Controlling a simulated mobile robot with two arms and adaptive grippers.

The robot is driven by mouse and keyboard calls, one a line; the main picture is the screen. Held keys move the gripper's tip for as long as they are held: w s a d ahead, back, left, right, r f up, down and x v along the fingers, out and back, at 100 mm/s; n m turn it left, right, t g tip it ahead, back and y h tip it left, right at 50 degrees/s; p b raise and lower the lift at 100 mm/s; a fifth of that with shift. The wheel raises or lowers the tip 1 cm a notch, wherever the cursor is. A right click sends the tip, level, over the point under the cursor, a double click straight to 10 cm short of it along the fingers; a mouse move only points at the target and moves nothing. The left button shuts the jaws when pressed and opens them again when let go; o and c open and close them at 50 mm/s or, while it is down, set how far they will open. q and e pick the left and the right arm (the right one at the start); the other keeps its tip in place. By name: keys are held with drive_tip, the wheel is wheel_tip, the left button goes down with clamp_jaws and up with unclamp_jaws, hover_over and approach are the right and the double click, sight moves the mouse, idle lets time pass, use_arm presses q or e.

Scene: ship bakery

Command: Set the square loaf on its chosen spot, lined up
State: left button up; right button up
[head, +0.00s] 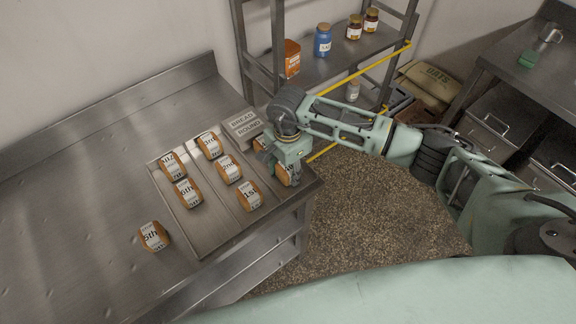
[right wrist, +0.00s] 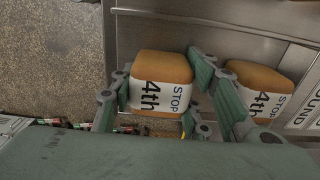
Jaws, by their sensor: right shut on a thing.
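My right gripper (head: 287,168) is shut on a square brown loaf (right wrist: 160,67) with a white "4th STOP" label. In the right wrist view its fingers (right wrist: 162,82) lie along two sides of the loaf. In the head view this loaf (head: 282,177) is mostly hidden by the gripper, at the right end of the steel tray (head: 208,235). Whether it touches the surface below, I cannot tell. Another "4th" loaf (right wrist: 258,76) sits beside it, apart, with the right finger between them; it shows partly behind the gripper in the head view (head: 259,143). My left gripper is not in view.
Several labelled loaves, such as the "1st" loaf (head: 249,195) and "2nd" loaf (head: 228,169), stand in the tray's lanes. A "5th" loaf (head: 154,236) stands on the counter outside it. A "BREAD ROUND" sign (head: 242,124) is behind. The counter's left side (head: 60,225) is clear.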

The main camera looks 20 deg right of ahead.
drive_tip(key=shift+f+b, duration=0.2)
drive_tip(key=shift+b, duration=0.1)
drive_tip(key=o, duration=1.2)
drive_tip(key=shift+r, duration=0.1)
drive_tip(key=shift+r+p, duration=0.15)
drive_tip(key=shift+p, duration=0.15)
drive_tip(key=shift+w+r, duration=0.1)
drive_tip(key=shift+r, duration=0.2)
wheel_tip(320, 180, up, 10)
drive_tip(key=b, duration=0.4)
drive_tip(key=shift+r, duration=0.25)
drive_tip(key=shift+r+b, duration=0.3)
drive_tip(key=shift+r, duration=0.15)
